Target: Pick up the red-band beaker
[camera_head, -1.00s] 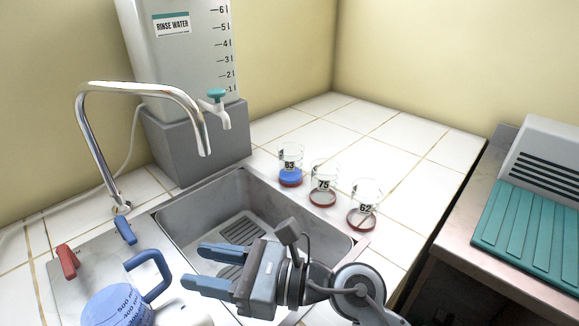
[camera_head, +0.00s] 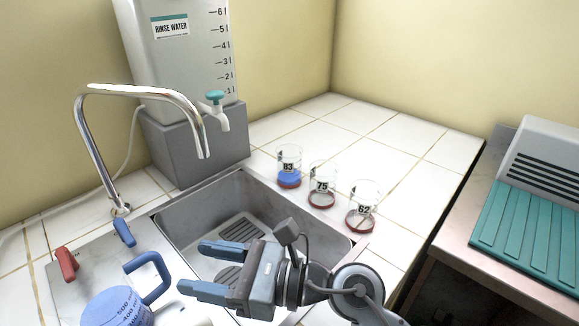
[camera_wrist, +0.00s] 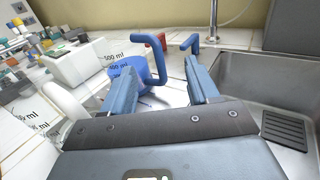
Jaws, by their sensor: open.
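Three small clear glass beakers stand in a row on the white tiles behind the sink. The left beaker (camera_head: 289,167), labelled 83 or 63, holds blue and has a red base band. The middle beaker (camera_head: 322,186), labelled 75, and the right beaker (camera_head: 362,208), labelled 62, also have red-brown bands at the base. All three look red-banded, so I cannot tell which is meant. My gripper (camera_head: 204,268) is open and empty over the sink's front part, pointing left, away from the beakers. In the wrist view its fingers (camera_wrist: 155,92) are apart, and no beaker shows there.
The sink (camera_head: 215,200) lies between my gripper and the tap (camera_head: 150,90). A blue-handled jug (camera_head: 118,305) stands at front left and shows in the wrist view (camera_wrist: 128,70). A rinse water tank (camera_head: 185,50) is behind. A teal rack (camera_head: 530,235) is right.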

